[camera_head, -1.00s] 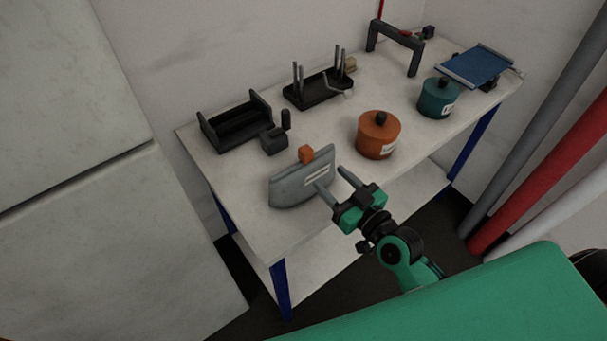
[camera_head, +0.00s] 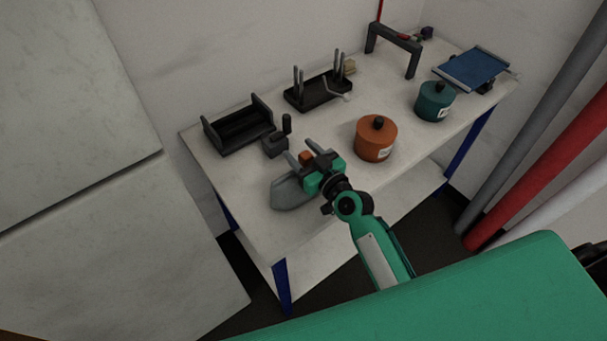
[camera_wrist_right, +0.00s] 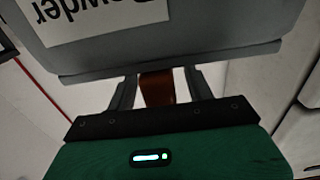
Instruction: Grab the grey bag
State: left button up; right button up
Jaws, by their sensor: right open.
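The grey bag (camera_head: 289,194) lies near the front edge of the table, partly hidden by my right gripper. An orange clip (camera_head: 305,157) sits at its top edge. My right gripper (camera_head: 301,150) is over the top of the bag, its fingers open. In the right wrist view, the bag (camera_wrist_right: 220,28) fills the top, with an upside-down "Powder" label (camera_wrist_right: 98,12). The orange clip (camera_wrist_right: 157,88) shows between the two open fingers; I cannot tell whether they touch it. My left gripper is not in view.
On the table (camera_head: 245,220), a black tray (camera_head: 238,128) and a small dark grinder (camera_head: 278,142) stand behind the bag. An orange pot (camera_head: 374,142) is to its right, a teal pot (camera_head: 434,102) farther right. A black rack (camera_head: 318,93) stands at the back.

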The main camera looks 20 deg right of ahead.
jog(key=shift+w+a, duration=0.1)
jog(key=shift+w, duration=0.1)
grip_shut()
dwell(0.3)
